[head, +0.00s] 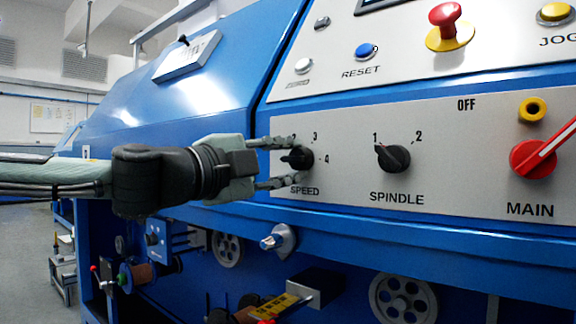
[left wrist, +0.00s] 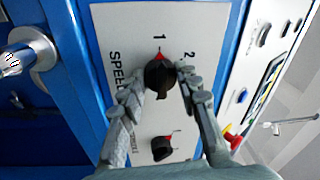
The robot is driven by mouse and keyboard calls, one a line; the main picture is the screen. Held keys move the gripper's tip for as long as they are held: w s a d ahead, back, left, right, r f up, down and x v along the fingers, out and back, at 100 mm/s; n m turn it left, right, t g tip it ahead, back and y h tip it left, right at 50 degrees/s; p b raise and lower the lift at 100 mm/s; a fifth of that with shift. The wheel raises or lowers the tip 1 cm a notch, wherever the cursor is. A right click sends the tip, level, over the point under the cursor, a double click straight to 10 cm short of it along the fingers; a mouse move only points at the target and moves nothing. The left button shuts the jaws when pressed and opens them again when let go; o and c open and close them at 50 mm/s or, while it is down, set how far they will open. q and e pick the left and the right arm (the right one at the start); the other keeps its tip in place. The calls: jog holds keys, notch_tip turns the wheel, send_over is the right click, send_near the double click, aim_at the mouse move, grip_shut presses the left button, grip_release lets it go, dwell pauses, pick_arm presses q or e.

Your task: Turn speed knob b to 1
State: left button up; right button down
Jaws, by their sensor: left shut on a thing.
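The SPEED knob (head: 297,157) is a black dial with a pointer on a grey panel. It also shows in the left wrist view (left wrist: 160,76), where its red mark points toward the printed 1. The 2, 3 and 4 show around it in the head view, while the 1 is hidden by my gripper there. My left gripper (head: 299,162) has one finger above and one below the knob and is shut on it. In the left wrist view the gripper (left wrist: 160,82) has its fingertips on both sides of the knob. My right gripper is in neither view.
The black SPINDLE knob (head: 393,158) sits just right of the SPEED knob, pointing near its 1. Further right are a red MAIN switch (head: 533,158) and a red mushroom button (head: 446,22). A metal knob (head: 279,240) sticks out below the panel.

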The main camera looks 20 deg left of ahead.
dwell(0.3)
pick_arm(q)
jog(key=o, duration=1.2)
jog(key=v, duration=0.7)
jog(key=shift+s, duration=0.25)
